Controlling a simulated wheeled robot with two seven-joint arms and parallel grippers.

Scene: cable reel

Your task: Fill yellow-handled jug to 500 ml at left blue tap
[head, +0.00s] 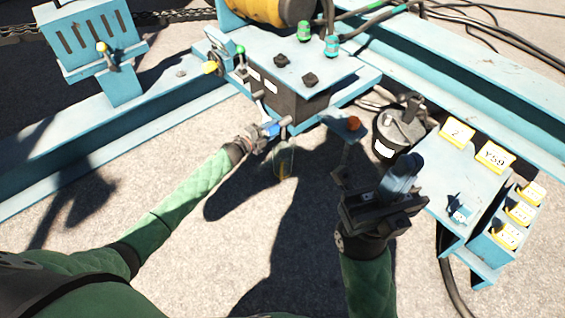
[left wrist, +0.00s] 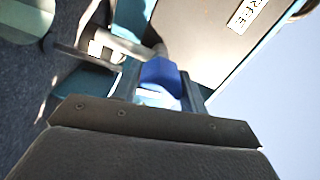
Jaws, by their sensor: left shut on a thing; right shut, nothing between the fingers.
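The clear jug with a yellow handle (head: 284,160) is below the tap, just right of my left gripper. Its fill level and marks are too small to read. The blue tap handle (head: 270,129) is at the front of the blue-topped cabinet. My left gripper (head: 264,133) is shut on this handle. In the left wrist view the blue handle (left wrist: 160,73) shows between the fingers. My right gripper (head: 402,178) is shut and empty, right of the jug and apart from it.
A dark lidded canister (head: 399,127) is behind my right gripper. A blue panel with yellow tags (head: 457,133) is at the right. Cables lie at the back. Bare ground lies in front.

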